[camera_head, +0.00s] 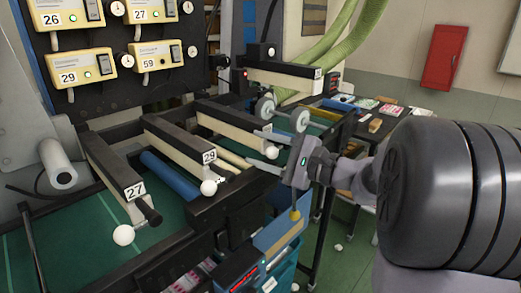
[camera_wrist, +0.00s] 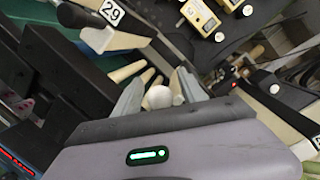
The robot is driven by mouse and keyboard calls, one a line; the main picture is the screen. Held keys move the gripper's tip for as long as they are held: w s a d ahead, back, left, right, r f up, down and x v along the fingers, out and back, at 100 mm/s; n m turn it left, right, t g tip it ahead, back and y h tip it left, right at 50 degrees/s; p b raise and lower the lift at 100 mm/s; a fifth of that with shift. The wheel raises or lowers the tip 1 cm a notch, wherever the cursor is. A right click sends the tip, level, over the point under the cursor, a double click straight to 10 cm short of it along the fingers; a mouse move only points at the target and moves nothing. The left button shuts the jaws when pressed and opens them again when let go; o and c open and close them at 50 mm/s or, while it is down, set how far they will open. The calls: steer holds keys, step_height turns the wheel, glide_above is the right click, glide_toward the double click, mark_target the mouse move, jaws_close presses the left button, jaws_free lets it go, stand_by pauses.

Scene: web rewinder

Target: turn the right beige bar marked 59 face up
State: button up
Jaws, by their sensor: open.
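Several long bars, dark on top and beige below, stick out over the machine. The third from the left (camera_head: 228,122) ends in a white ball (camera_head: 271,152); my gripper hides its end label, so I cannot read a number there. My gripper (camera_head: 279,146) is at that end, open. In the wrist view a white ball (camera_wrist: 158,97) lies between its spread fingers (camera_wrist: 157,82), with no clear grip. Another bar (camera_head: 275,78), farther back right, has an end label too small to read. A beige control box marked 59 (camera_head: 155,57) is on the panel.
Bars marked 27 (camera_head: 115,172) and 29 (camera_head: 180,142) lie to the left, each with a ball at its end. A wheeled metal roller (camera_head: 283,113) stands behind my gripper. A blue bin (camera_head: 275,255) is below. A red cabinet (camera_head: 444,57) hangs on the wall.

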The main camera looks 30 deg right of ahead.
jaws_close()
steer(key=shift+r, duration=0.1)
stand_by(0.3)
